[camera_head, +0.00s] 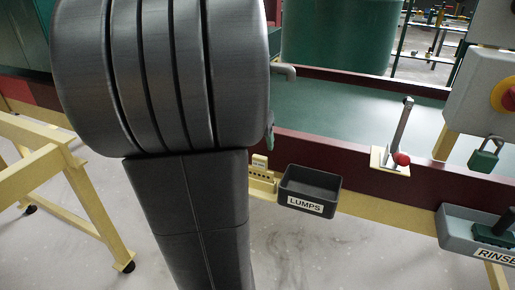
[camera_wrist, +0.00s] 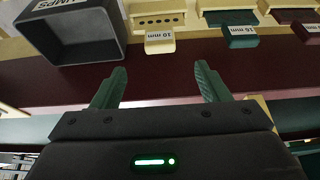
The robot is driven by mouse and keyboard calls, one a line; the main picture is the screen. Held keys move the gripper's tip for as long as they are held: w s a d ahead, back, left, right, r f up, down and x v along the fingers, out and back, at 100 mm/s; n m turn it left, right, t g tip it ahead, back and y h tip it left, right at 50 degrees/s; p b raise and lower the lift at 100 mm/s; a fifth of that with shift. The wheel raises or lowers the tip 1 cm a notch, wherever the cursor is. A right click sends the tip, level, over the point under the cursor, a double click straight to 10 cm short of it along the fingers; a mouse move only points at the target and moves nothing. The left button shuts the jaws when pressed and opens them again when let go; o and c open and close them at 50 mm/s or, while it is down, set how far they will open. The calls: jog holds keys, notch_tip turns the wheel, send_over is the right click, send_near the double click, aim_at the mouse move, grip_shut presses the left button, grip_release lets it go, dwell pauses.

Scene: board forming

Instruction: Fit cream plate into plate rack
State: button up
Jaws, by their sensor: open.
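A cream plate (camera_wrist: 157,19) with a row of small holes shows at the top of the wrist view. A cream tab with a "10 mm" label (camera_wrist: 159,42) is at its edge. In the head view a cream holed piece (camera_head: 260,172) shows right of my arm, partly hidden. The cream ledge (camera_wrist: 190,22) around the plate looks like the plate rack; how the plate sits in it I cannot tell. My gripper (camera_wrist: 160,72) is open and empty, its two green fingers apart. It is aimed toward the cream plate, with no visible contact.
A dark bin labelled LUMPS (camera_head: 309,191) is beside the cream piece. Green (camera_wrist: 232,18) and maroon (camera_wrist: 293,16) labelled plates are to its right in the wrist view. A red-knobbed lever (camera_head: 402,140) and a RINSE tray (camera_head: 465,232) are farther right. A maroon rail (camera_head: 345,152) runs behind.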

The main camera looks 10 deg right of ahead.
aim_at(260, 156)
jog(key=shift+v, duration=1)
jog(key=b+x, duration=0.1)
jog(key=x, duration=1.2)
jog(key=shift+w+d+f, duration=0.1)
jog(key=shift+w+f, duration=0.05)
